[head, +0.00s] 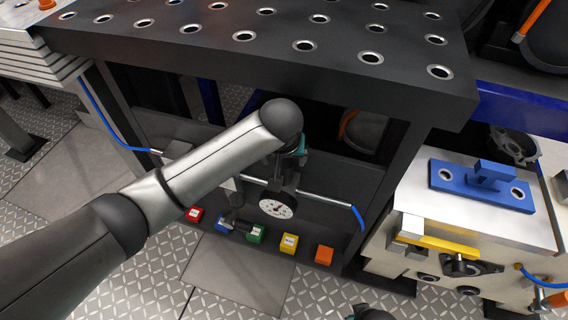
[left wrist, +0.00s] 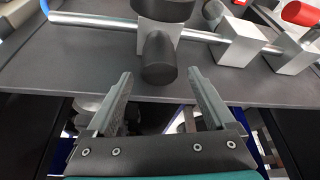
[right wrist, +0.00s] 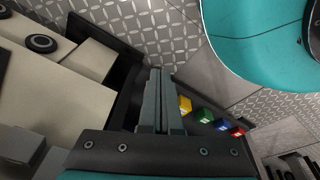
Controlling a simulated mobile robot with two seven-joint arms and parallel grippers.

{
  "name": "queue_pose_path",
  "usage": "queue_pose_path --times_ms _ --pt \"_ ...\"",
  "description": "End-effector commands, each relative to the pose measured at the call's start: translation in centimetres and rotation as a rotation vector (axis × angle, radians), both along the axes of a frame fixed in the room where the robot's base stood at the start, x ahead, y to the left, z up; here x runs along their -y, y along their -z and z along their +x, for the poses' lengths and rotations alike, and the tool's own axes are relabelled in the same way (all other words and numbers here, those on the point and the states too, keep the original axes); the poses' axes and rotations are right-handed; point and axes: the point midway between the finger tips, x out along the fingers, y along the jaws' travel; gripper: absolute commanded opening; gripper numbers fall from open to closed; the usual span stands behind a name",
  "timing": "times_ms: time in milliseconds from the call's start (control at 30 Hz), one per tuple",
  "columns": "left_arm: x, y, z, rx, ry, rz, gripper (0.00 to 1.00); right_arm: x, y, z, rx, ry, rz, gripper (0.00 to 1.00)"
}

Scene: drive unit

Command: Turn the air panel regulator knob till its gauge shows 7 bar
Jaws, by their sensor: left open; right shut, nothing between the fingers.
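The air panel's round white gauge (head: 277,205) hangs below the dark regulator body in the head view. Its dial is too small to read surely. In the left wrist view the black regulator knob (left wrist: 158,60) sticks out below a metal block on the pipe. In the head view my left forearm hides much of the hand and the knob. My right gripper (right wrist: 160,72) is shut and empty, away from the panel, above the floor.
A dark perforated table top (head: 270,40) overhangs the panel. A row of coloured blocks, including a green block (head: 256,234) and an orange block (head: 324,255), lies below the gauge. A blue fixture (head: 482,185) sits on the bench at right. A red-capped part (left wrist: 300,14) is beside the pipe.

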Motion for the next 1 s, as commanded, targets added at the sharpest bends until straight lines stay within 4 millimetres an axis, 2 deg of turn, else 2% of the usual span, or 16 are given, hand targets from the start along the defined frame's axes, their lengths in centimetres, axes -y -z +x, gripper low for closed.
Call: queue_pose_path --times_ms 300,767,1000 --pt "0.1 2.0 0.7 -0.001 0.001 0.0 0.88 -1.1 -1.6 1.3 0.002 0.002 0.011 0.0" --pt "0.1 2.3 0.9 0.0 0.001 0.0 0.88 -1.3 -2.3 1.6 0.002 0.002 0.014 0.0" --pt "0.1 2.3 0.9 0.0 0.001 0.0 0.63 -1.3 -2.3 1.6 0.003 0.003 0.014 0.0"
